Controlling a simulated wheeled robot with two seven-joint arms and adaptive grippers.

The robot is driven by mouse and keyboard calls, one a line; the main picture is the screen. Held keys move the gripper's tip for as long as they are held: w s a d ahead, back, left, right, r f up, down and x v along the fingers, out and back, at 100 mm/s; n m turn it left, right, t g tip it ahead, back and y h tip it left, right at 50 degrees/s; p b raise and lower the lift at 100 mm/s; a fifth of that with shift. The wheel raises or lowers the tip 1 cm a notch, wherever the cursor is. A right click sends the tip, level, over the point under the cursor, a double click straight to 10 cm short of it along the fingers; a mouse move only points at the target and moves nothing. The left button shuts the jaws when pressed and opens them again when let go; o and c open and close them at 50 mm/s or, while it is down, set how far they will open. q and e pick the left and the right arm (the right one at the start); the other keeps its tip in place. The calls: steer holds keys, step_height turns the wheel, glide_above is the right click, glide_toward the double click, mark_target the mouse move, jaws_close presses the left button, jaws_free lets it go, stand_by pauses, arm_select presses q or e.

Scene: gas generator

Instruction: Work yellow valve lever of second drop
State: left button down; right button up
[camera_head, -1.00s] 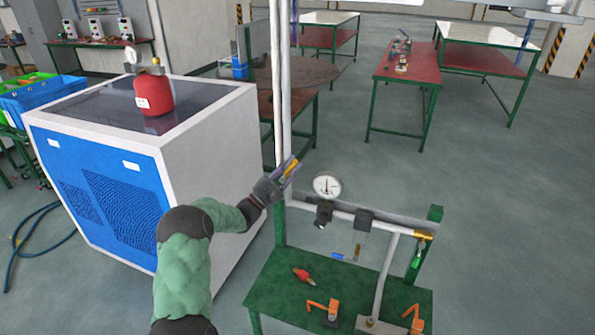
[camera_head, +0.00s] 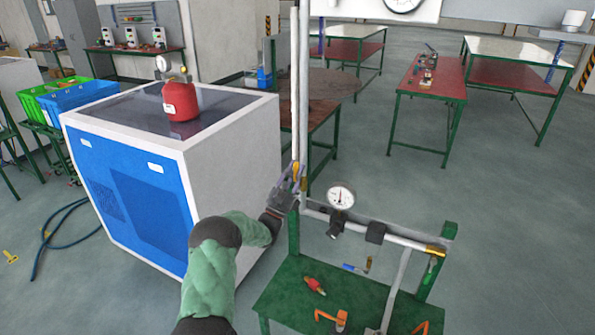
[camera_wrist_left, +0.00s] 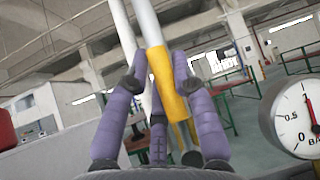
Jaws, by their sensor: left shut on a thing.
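The yellow valve lever (camera_head: 296,170) is at the tall white pipe at the left end of the green test stand. It stands nearly upright, close along the pipe. My left gripper (camera_head: 293,178) is shut on it. In the left wrist view the yellow lever (camera_wrist_left: 168,80) lies between the purple fingers of my left gripper (camera_wrist_left: 168,75), with the pale pipe running up behind it. My right gripper is not in view.
A pressure gauge (camera_head: 341,197) stands on the stand's horizontal pipe, just right of my left gripper. Loose orange and red parts lie on the green table (camera_head: 285,290). A white and blue cabinet (camera_head: 230,150) with a red canister (camera_head: 181,101) stands to the left.

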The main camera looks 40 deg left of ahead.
arm_select(q)
steer(key=shift+a, duration=0.15)
steer(key=c, duration=1)
jaws_free()
steer(key=v, duration=1.2)
steer(key=shift+f, duration=0.1)
